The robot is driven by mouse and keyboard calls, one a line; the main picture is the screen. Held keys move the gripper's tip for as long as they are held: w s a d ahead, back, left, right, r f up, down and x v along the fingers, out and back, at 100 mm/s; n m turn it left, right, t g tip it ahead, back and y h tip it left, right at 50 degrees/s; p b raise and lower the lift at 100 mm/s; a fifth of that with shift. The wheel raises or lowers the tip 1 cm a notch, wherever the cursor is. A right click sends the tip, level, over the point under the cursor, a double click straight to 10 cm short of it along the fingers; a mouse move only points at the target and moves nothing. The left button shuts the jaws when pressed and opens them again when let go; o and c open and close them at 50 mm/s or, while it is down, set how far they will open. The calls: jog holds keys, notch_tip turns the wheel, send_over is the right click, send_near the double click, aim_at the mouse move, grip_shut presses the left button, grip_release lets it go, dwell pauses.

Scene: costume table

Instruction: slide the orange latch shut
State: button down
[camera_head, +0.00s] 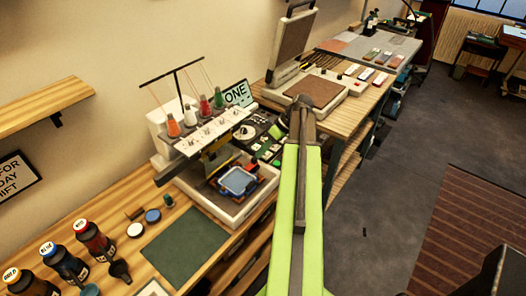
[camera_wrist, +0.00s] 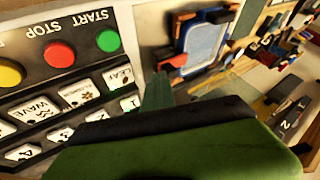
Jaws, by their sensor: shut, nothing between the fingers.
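A blue hoop frame (camera_head: 238,181) sits on the embroidery machine's bed; it also shows at the top of the wrist view (camera_wrist: 203,42). A small orange-red piece (camera_wrist: 177,61) lies along the frame's near left corner in the wrist view and looks like the latch. I cannot tell its position along its travel. My gripper (camera_wrist: 157,92) is shut and empty, its dark green tip pointing towards the frame, apart from the orange piece. In the head view my gripper (camera_head: 268,148) is small and partly dark against the control panel, just right of the frame.
The machine's control panel (camera_wrist: 60,90) with red, green and yellow buttons is close to my gripper's left. Thread cones (camera_head: 203,107) stand above the hoop. A heat press (camera_head: 315,88) is behind my arm. A green mat (camera_head: 185,242) and bottles (camera_head: 65,262) lie to the front left.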

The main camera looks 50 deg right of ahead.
jog(key=d, duration=0.4)
jog(key=shift+w+d, duration=0.1)
jog(key=shift+w, duration=0.3)
jog(key=p+v, duration=0.8)
jog(key=v, duration=0.2)
jog(key=shift+s, duration=0.2)
jog(key=shift+s, duration=0.1)
